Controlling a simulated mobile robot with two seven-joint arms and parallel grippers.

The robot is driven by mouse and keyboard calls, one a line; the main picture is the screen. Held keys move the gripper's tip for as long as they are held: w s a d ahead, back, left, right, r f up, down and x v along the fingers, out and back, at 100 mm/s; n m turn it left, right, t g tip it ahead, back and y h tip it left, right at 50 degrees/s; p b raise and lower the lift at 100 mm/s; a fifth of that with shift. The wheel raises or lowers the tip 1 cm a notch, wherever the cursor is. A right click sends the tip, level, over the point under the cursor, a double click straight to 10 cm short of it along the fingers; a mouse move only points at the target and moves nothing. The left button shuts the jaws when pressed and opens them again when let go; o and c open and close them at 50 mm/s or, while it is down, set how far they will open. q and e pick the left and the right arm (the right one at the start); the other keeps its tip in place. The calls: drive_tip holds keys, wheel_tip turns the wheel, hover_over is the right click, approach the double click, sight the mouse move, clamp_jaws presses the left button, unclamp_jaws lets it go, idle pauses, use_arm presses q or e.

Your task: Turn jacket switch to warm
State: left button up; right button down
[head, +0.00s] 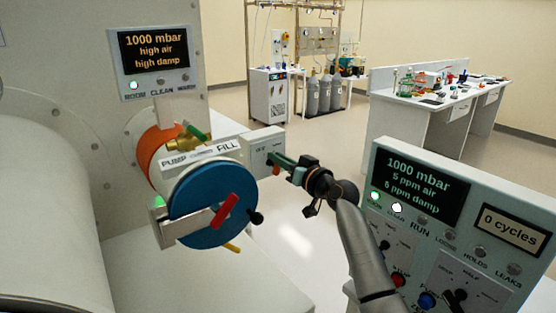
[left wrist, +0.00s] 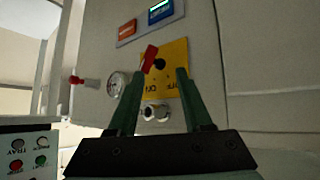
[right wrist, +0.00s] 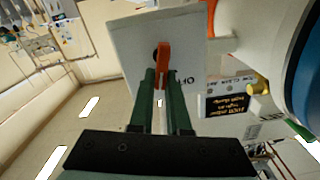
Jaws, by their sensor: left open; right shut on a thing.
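A pale switch box (head: 261,146) stands out beside the blue round door (head: 213,209) in the head view. In the right wrist view the box face (right wrist: 135,50) carries an orange lever (right wrist: 165,60) and dark lettering, seen upside down and partly covered. My right gripper (head: 274,158) reaches the box face from the right. My left gripper (left wrist: 163,75) is open and empty in the left wrist view, in front of a yellow plate (left wrist: 178,52) with a red-handled switch (left wrist: 149,58).
A display panel (head: 156,50) above shows 1000 mbar, with a green lamp lit over ROOM. A control console (head: 450,225) stands at the right, close to my right arm. A gauge (left wrist: 118,84) sits left of the yellow plate. Benches (head: 435,110) stand farther back.

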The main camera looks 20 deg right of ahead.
drive_tip(key=shift+w+d+f+m, duration=0.1)
drive_tip(key=shift+d+m, duration=0.05)
drive_tip(key=shift+m, duration=0.55)
drive_tip(key=shift+d+f+m, duration=0.1)
drive_tip(key=shift+m, duration=0.6)
drive_tip(key=c, duration=0.9)
unclamp_jaws()
drive_tip(key=shift+r, duration=0.1)
drive_tip(key=b+v, duration=0.1)
drive_tip(key=v, duration=1.1)
drive_tip(key=shift+s+d+b, duration=0.1)
drive_tip(key=shift+s+b, duration=0.15)
drive_tip(key=shift+b, duration=0.15)
